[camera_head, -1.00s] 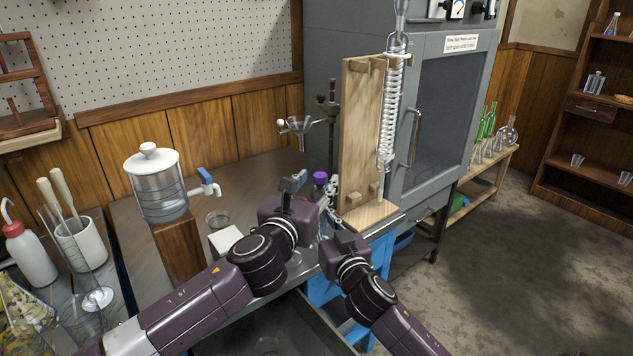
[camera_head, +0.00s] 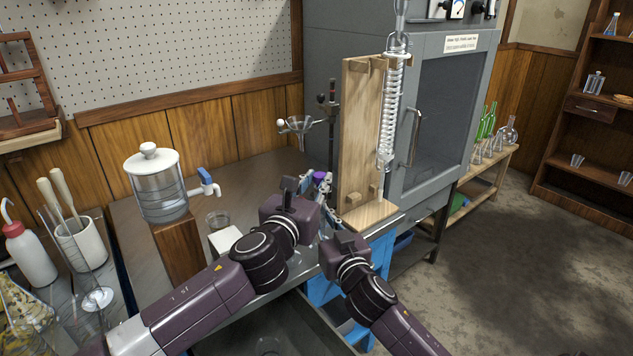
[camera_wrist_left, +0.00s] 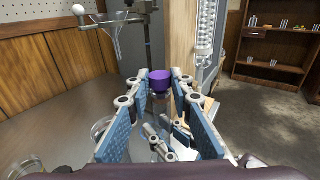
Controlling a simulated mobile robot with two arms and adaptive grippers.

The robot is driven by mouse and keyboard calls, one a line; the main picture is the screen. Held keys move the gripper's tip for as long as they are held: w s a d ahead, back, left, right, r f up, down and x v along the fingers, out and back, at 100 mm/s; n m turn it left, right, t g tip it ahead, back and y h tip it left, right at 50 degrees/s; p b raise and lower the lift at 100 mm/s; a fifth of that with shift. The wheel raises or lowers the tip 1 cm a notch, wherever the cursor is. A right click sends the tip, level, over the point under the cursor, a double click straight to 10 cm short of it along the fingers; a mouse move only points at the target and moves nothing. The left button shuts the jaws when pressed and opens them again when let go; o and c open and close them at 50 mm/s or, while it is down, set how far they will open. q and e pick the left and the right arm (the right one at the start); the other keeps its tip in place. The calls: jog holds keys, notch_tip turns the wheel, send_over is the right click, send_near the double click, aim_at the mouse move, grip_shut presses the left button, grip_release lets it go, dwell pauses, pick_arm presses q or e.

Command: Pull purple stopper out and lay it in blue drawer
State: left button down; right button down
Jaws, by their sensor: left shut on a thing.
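In the left wrist view the stopper (camera_wrist_left: 160,80) sits between the tips of my left gripper (camera_wrist_left: 160,86), atop a clear glass neck. My left gripper (camera_head: 314,182) is shut on it. The wrist of my right gripper (camera_head: 345,244) is beside it.
The wooden stand (camera_head: 360,140) with a glass coil condenser (camera_head: 391,100) stands just right of the stopper. A funnel on a rod stand (camera_head: 300,126) is behind. A glass jar with a tap (camera_head: 158,187) stands on a wooden block at left. A grey cabinet (camera_head: 440,120) is behind right.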

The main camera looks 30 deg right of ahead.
pick_arm(q)
jog(key=shift+r, duration=2)
pick_arm(e)
jog(key=c, duration=1.7)
grip_release()
jog(key=shift+c, duration=0.2)
jog(key=v, duration=1.2)
jog(key=shift+d+f, duration=0.1)
